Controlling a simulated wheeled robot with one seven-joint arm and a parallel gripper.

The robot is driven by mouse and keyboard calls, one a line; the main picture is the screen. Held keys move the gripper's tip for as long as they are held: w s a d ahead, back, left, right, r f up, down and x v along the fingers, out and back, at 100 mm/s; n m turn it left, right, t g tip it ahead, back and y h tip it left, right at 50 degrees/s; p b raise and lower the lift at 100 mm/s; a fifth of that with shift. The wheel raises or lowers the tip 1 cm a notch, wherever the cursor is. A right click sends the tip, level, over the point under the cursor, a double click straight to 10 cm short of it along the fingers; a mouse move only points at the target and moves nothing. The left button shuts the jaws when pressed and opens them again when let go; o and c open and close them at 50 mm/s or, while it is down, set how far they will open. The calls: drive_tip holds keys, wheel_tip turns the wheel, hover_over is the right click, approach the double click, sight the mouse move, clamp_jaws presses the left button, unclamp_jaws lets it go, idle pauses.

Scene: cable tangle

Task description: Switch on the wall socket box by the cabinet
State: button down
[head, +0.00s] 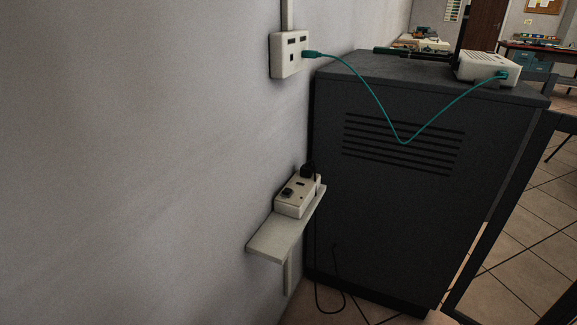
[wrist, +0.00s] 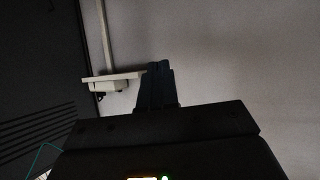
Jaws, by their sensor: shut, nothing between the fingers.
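A white socket box (head: 292,206) sits on a small pale shelf (head: 272,241) on the wall, left of the dark cabinet (head: 400,190). It has a small dark switch (head: 287,193) near its front end and a black plug (head: 309,170) in its far end. I cannot tell the switch's position. In the wrist view the scene looks upside down, with the box (wrist: 110,87) under the shelf (wrist: 118,76). My gripper (wrist: 160,68) is shut and empty. Its tip appears beside the shelf's end; I cannot tell whether they touch. The head view does not show it.
A white wall box (head: 288,58) higher up holds a teal cable (head: 402,141), which sags to a white device (head: 488,67) on the cabinet top. A black cord (head: 318,285) hangs to the floor. Bare wall (head: 130,160) fills the left.

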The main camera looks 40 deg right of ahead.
drive_tip(key=w+d+g+p, duration=0.25)
drive_tip(key=w+p, duration=0.45)
drive_tip(key=w, duration=0.6)
wheel_tip(320, 180, up, 24)
drive_tip(key=n+g+y+p, duration=0.3)
drive_tip(key=n+g+p, duration=0.1)
drive_tip(key=g+p, duration=0.25)
hover_over(285, 191)
drive_tip(key=s+d, duration=0.3)
drive_tip(key=shift+a+r+b, duration=0.1)
drive_tip(key=shift+r+b, duration=0.1)
drive_tip(key=shift+b, duration=0.15)
drive_tip(key=x, duration=0.8)
drive_tip(key=s+b+x, duration=0.1)
drive_tip(key=x, duration=0.3)
drive_tip(key=shift+f, duration=1.1)
